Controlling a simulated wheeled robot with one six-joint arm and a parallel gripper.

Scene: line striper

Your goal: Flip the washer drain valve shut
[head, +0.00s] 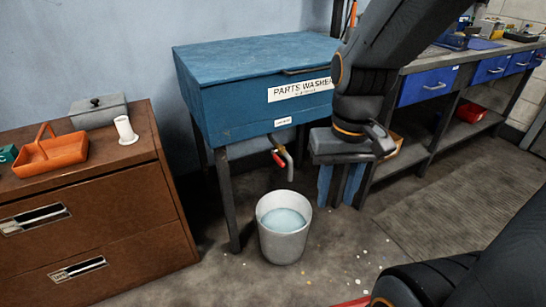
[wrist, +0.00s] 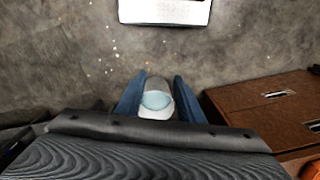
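The drain valve has a red lever (head: 278,157) on a grey pipe (head: 289,165) under the blue parts washer (head: 235,95). The lever slants down and to the right, beside the pipe. A pale bucket (head: 284,243) with bluish liquid stands on the floor below the pipe; it also shows in the wrist view (wrist: 157,110). My gripper (head: 339,198) points down to the right of the valve, apart from it. In the wrist view, its two blue fingers (wrist: 160,78) are spread with nothing held between them. The valve is not visible in the wrist view.
A brown drawer cabinet (head: 95,225) stands at left with an orange tray (head: 50,153) on top. The washer's front leg (head: 228,200) stands left of the valve. A workbench with blue drawers (head: 427,86) is at right. Pale spots dot the floor right of the bucket.

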